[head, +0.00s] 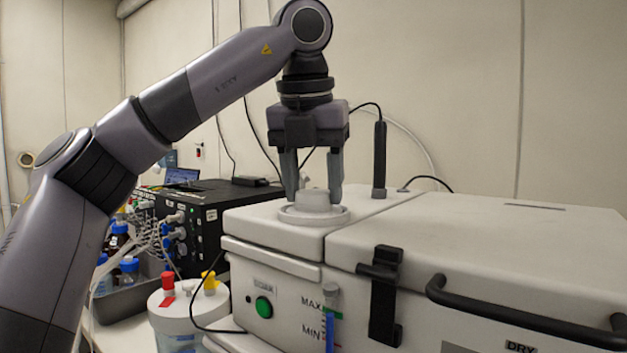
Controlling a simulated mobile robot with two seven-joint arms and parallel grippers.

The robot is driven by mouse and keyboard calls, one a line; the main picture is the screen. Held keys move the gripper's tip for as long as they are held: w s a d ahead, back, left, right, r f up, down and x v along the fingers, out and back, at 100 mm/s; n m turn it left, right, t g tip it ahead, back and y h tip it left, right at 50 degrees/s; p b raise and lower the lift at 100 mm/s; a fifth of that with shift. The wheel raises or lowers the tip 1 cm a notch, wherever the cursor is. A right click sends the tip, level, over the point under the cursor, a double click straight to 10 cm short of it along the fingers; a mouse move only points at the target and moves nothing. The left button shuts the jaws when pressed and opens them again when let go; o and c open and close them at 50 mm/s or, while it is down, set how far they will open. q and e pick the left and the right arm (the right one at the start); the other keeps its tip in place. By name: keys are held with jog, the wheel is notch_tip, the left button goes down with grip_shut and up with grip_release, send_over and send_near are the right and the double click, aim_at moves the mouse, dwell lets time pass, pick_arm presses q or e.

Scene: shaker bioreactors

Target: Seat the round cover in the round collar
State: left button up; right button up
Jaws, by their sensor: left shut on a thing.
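My left gripper (313,188) points straight down over the white machine's top, its two fingers on either side of a white round cover (315,199). It is shut on the cover. The cover is at the round collar (314,216), a pale ring on the machine's flat top. The cover's lower edge meets the collar's opening in the picture; I cannot tell whether it is fully down in it. The finger pads hide part of the cover's sides. My right gripper is not in view.
A dark upright probe (379,158) with a cable stands behind the collar. The machine's lid (480,235) with a black handle (510,318) lies to the right. A black control box (205,215) with cables and a white-lidded vessel (188,305) stand to the left.

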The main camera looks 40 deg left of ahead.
aim_at(310, 194)
pick_arm(q)
jog(key=o, duration=1.1)
jog(key=shift+o, duration=0.2)
jog(key=shift+r, duration=0.1)
jog(key=p+v, duration=0.1)
jog(key=v, duration=0.4)
jog(key=shift+s+d+r, duration=0.1)
jog(key=shift+r, duration=0.1)
jog(key=shift+v, duration=0.8)
